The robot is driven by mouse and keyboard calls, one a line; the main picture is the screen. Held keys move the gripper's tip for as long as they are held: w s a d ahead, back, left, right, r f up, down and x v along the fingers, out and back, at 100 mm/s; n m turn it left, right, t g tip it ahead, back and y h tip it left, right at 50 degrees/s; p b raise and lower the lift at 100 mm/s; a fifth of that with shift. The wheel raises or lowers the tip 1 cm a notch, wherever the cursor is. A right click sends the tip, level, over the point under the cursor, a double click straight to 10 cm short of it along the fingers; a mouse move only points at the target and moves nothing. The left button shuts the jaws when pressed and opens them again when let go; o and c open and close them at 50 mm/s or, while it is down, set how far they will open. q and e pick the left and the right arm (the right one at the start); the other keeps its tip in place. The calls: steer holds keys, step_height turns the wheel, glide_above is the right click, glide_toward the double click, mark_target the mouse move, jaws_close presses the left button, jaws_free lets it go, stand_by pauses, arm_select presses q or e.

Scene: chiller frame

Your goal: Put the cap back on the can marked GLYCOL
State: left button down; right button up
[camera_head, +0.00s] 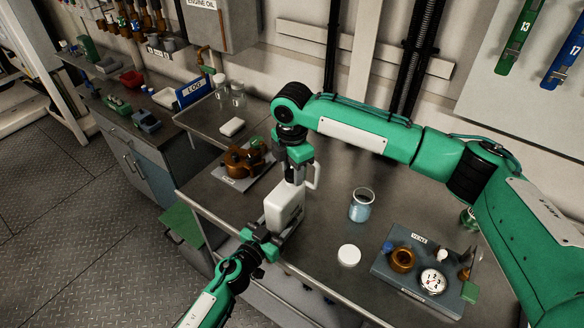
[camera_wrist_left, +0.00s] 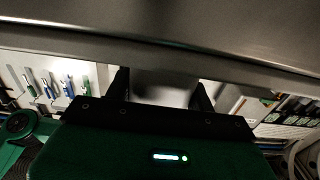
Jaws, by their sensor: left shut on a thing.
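A white can (camera_head: 284,208) stands upright at the front edge of the steel bench; no GLYCOL marking is legible. My left gripper (camera_head: 267,238) is shut on its lower front side. In the left wrist view, a pale blurred surface (camera_wrist_left: 165,92) lies between my left fingers (camera_wrist_left: 163,98). My right gripper (camera_head: 293,176) points down directly at the can's top. Its fingertips and the can's mouth are too small to make out, so I cannot tell whether it holds a cap. A round white lid (camera_head: 349,255) lies flat on the bench, right of the can.
An open glass jar (camera_head: 361,206) with bluish contents stands behind the white lid. A grey tray (camera_head: 388,272) with a gauge and brass parts is at the right. A brown valve assembly (camera_head: 243,160) sits left of the can. My right arm spans the bench's back.

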steer(key=c, duration=0.6)
steer(key=shift+m, duration=0.8)
steer(key=shift+c, duration=0.2)
steer(key=o, duration=1.1)
steer(key=shift+c, duration=0.2)
steer(key=shift+r, duration=0.1)
steer(key=shift+r, duration=2.2)
steer(key=shift+c, duration=0.3)
steer(key=m, duration=0.2)
steer(key=r+m, duration=0.1)
steer(key=m, duration=0.2)
steer(key=shift+r+m, duration=0.4)
steer(key=m, duration=0.2)
steer(key=r+m, duration=0.1)
steer(key=m, duration=0.3)
steer(key=shift+r, duration=0.35)
